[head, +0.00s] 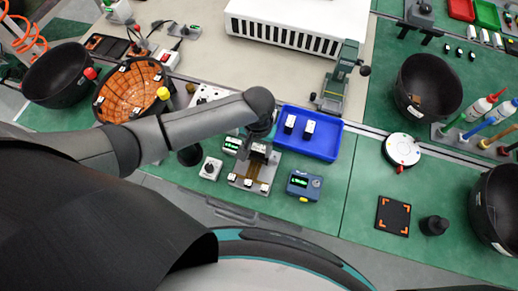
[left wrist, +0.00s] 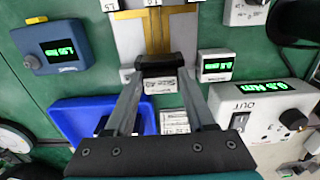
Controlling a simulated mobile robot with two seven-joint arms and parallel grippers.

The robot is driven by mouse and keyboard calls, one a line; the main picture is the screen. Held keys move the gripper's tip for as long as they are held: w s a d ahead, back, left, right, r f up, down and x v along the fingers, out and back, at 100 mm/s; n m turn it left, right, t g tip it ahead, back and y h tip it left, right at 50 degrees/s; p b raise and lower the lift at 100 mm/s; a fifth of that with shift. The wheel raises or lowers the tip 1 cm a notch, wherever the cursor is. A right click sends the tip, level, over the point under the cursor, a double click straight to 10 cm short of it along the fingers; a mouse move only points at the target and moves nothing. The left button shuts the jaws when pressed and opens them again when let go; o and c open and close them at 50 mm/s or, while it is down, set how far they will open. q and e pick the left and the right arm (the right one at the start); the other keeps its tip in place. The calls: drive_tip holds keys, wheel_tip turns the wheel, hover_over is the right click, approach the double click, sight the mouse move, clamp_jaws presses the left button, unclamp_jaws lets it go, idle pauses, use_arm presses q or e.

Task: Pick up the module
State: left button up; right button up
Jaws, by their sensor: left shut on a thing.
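My left gripper (left wrist: 161,93) comes up from the bottom of the left wrist view, one finger on each side of a small module with a white printed label (left wrist: 160,85). It is shut on this module. A dark block sits right behind the label. The module is at the near end of a grey board with gold strips (left wrist: 152,32); I cannot tell whether it touches the board. In the head view the left gripper (head: 259,138) is over the back of this board (head: 249,172), and the arm partly hides it. My right gripper is not in view.
A blue tray (head: 329,150) with two white-topped modules stands right of the board. A blue meter (head: 304,186) and a grey knob box (head: 210,168) flank it. A green press (head: 339,85) stands behind the tray. The green mat at front right is partly clear.

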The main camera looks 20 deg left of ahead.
use_arm(q)
drive_tip(key=c, duration=0.7)
clamp_jaws()
drive_tip(key=shift+r, duration=0.15)
